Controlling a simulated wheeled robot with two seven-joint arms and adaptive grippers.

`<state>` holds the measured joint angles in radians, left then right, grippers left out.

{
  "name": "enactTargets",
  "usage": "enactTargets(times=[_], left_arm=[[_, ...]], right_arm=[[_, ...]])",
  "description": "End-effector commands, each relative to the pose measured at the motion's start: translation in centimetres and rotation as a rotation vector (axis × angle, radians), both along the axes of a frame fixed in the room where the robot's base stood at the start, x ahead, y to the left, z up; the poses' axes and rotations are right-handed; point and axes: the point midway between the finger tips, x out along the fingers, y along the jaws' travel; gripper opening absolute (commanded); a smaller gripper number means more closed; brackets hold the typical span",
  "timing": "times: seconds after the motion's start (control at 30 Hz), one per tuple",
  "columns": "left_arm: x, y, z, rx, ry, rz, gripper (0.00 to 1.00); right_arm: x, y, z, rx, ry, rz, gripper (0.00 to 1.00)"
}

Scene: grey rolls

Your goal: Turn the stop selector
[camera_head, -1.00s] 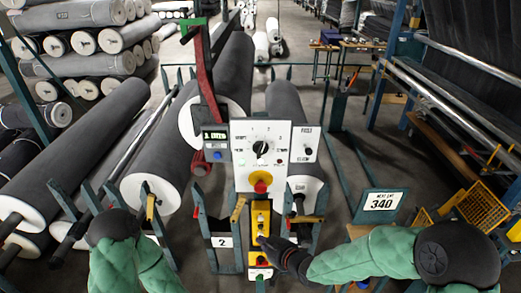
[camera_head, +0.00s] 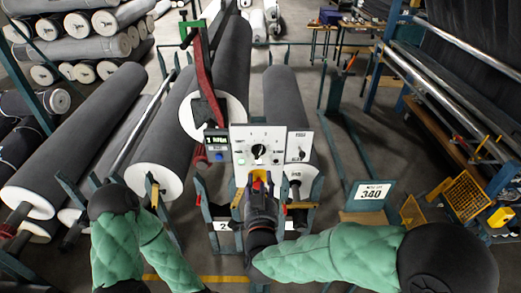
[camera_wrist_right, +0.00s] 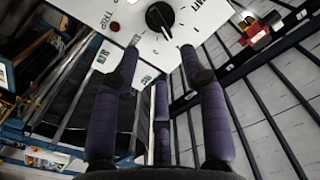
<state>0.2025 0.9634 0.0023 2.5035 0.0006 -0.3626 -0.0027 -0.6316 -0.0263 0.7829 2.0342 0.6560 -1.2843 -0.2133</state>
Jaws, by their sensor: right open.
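The white control panel (camera_head: 239,141) stands in the middle of the head view. A large black round selector knob (camera_head: 258,150) sits on its dial, and a smaller dark knob (camera_head: 299,155) sits on its right part. In the right wrist view a black knob (camera_wrist_right: 158,19) with a white pointer line shows on the white panel face at the top. My right gripper (camera_head: 261,180) is just below the large knob, covering the panel's lower part. Its purple-grey fingers (camera_wrist_right: 160,72) are spread, with nothing between them, apart from the knob.
A small display box (camera_head: 217,145) and a red lever arm (camera_head: 206,100) stand left of the panel. Large grey rolls (camera_head: 90,130) lie on both sides. A 340 sign (camera_head: 372,192) and yellow mesh baskets (camera_head: 466,195) are at the right.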

Motion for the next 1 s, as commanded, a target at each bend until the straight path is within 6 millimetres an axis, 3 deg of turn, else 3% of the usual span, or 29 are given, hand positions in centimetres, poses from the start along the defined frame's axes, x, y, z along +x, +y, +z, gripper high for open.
enactTargets(times=[0.17, 0.63, 1.0], left_arm=[[0.0, 0.0, 0.3, 0.000, 0.001, 0.000, 0.40], [0.0, 0.0, 2.2, 0.000, 0.000, 0.000, 0.40], [0.0, 0.0, 2.6, 0.000, 0.000, 0.000, 0.40]], right_arm=[[1.1, -0.2, 0.1, 0.001, -0.001, -0.012, 0.44], [8.9, -0.1, 0.2, 0.001, -0.001, -0.010, 0.44], [10.7, -0.1, 0.1, 0.001, -0.001, -0.008, 0.44]])
